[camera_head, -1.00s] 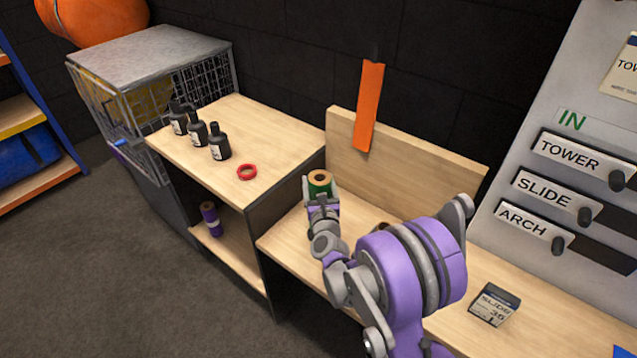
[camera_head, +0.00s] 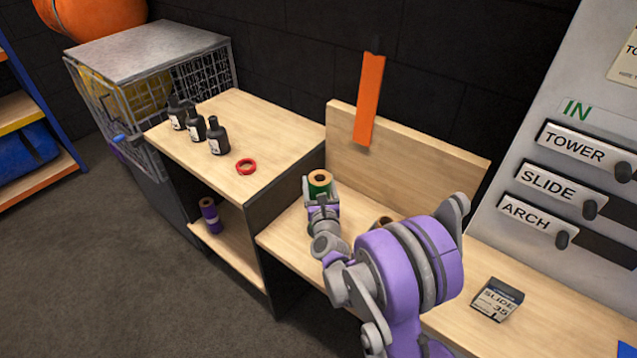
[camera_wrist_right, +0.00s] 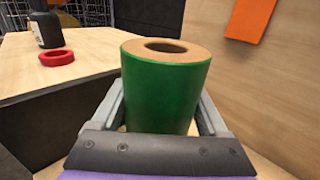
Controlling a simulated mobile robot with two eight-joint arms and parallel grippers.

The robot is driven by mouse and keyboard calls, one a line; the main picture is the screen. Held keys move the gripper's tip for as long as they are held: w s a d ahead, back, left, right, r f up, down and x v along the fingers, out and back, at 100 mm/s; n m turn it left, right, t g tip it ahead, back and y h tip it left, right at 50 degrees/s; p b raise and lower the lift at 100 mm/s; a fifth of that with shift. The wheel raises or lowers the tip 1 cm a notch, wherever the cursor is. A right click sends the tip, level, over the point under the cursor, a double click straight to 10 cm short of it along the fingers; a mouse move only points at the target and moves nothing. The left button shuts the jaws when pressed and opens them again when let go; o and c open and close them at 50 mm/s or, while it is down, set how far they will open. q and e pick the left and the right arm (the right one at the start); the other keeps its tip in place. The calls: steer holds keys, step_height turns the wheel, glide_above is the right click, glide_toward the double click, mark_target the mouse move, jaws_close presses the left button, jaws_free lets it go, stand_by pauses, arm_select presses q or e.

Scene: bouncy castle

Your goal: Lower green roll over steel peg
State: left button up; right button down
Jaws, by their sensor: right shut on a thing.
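The green roll (camera_head: 319,184) has a tan core with an open hole on top and is upright. My right gripper (camera_head: 321,200) is shut on it. In the right wrist view the green roll (camera_wrist_right: 165,92) sits between the two grey fingers (camera_wrist_right: 162,112). No steel peg can be made out in either view; I cannot tell what lies under the roll. A brown round thing (camera_head: 384,222) shows partly behind my right arm on the lower bench. My left gripper is not in view.
The higher shelf top (camera_head: 270,135) at left holds a red ring (camera_head: 246,166) and several black bottles (camera_head: 217,136). A purple roll (camera_head: 210,215) stands on the shelf below. An orange strip (camera_head: 369,100) hangs at the backboard (camera_head: 420,165). A SLIDE box (camera_head: 497,299) lies at right.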

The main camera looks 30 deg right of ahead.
steer(key=shift+f, duration=0.2)
steer(key=shift+f+b, duration=0.7)
stand_by(0.4)
jaws_free()
steer(key=b+v, duration=0.1)
steer(key=v, duration=1)
steer(key=shift+w, duration=0.1)
